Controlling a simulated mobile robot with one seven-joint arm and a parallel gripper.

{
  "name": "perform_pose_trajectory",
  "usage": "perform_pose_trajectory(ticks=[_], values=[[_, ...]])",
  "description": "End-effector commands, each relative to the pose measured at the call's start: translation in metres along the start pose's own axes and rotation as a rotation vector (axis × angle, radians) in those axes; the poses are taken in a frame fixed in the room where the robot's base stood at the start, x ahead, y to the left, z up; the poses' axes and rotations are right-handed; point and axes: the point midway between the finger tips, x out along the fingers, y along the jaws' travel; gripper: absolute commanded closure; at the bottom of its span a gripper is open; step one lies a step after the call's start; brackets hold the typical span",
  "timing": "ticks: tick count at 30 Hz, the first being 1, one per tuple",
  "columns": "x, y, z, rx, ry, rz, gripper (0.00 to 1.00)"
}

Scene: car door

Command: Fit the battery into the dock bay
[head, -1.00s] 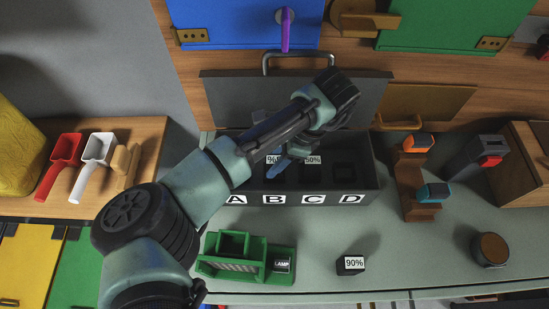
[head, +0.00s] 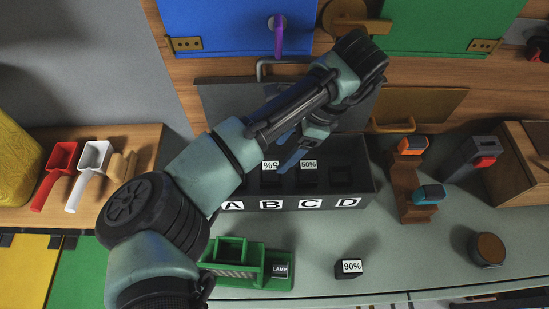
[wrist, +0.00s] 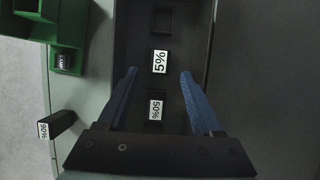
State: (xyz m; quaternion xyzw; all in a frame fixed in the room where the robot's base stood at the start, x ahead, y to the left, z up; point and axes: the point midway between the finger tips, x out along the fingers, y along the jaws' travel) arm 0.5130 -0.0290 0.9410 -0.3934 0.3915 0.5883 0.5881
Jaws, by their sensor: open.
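The black dock (head: 325,200) has bays lettered A to D. A battery marked 90% (head: 349,268) stands on the counter in front of the dock, also in the wrist view (wrist: 58,125). My gripper (head: 288,160) is open and empty above the dock; its blue fingers (wrist: 159,72) are spread.
A green holder labelled LAMP (head: 281,280) stands left of the 90% battery. A round brown-topped object (head: 488,249) stands at the right. The counter between is clear.

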Motion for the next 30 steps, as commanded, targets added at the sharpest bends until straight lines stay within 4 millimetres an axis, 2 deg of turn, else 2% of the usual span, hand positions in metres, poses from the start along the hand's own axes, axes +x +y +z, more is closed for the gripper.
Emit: perform_pose_trajectory(ticks=[1,3,9,30], values=[[-0.014,-0.001,0.001,0.002,-0.001,-0.003,0.33],[-0.026,-0.001,0.001,0.002,-0.002,-0.003,0.33],[-0.045,0.0,0.001,0.001,-0.001,0.0,0.33],[-0.046,0.0,0.0,0.001,0.0,0.001,0.33]])
